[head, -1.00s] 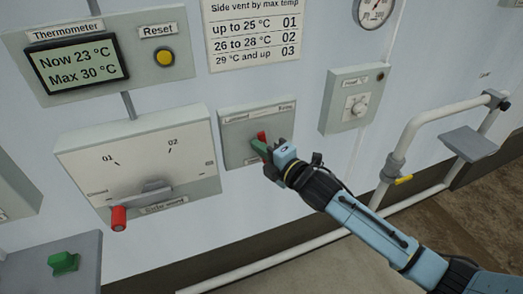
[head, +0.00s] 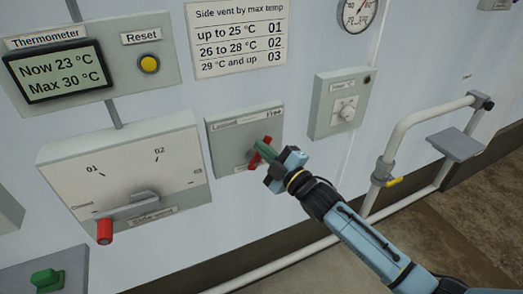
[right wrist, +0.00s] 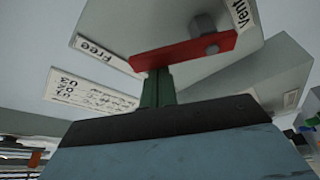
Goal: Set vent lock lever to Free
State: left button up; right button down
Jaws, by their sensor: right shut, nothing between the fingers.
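The vent lock lever (head: 254,162) is a red bar on a grey panel (head: 225,150) with a "Locked" label at upper left and a "Free" label (head: 270,112) at upper right. In the right wrist view the lever (right wrist: 175,54) runs from its grey pivot (right wrist: 205,35) toward the Free label (right wrist: 97,54). My right gripper (head: 265,150) is shut and empty. Its green fingers lie across part of the lever in the head view; in the wrist view their tips (right wrist: 157,80) meet the bar's outer end. I cannot tell whether they touch. My left gripper is not in view.
To the left is the side vent panel (head: 115,170) with a red-ended handle (head: 105,232). A thermometer box (head: 92,60) is above it. A small dial box (head: 338,105) and white pipes (head: 395,150) stand to the right.

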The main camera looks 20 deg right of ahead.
dwell(0.6)
jog(key=a+r+p, duration=0.3)
jog(key=a, duration=0.1)
jog(key=b+v, duration=0.1)
jog(key=v, duration=0.9)
jog(key=shift+s+d+f, duration=0.2)
jog(key=shift+d+f, duration=0.2)
jog(key=shift+f, duration=0.1)
jog(key=s+d+f+m+g+h, duration=0.2)
jog(key=s+f+m, duration=0.1)
jog(key=f, duration=0.8)
jog(key=s+d+f+m+g+h+b, duration=0.1)
jog(key=s+d+f+m+g+h, duration=0.15)
jog(key=f, duration=0.95)
jog(key=s+d+f+m+g+h, duration=0.2)
jog(key=s+f+m+g, duration=0.15)
jog(key=f, duration=0.75)
jog(key=s+f+m+g, duration=0.2)
jog(key=s+f+g, duration=0.2)
jog(key=s+f, duration=0.95)
jog(key=s+f+m+g, duration=0.1)
jog(key=s+f+g, duration=0.1)
jog(key=s, duration=0.8)
jog(key=s+f+m+g+h, duration=0.1)
jog(key=s+f, duration=0.4)
jog(key=s, duration=0.5)
jog(key=shift+s+a+m+g+b, duration=0.15)
jog(key=shift+s+m+g+b, duration=0.35)
jog(key=shift+g, duration=0.7)
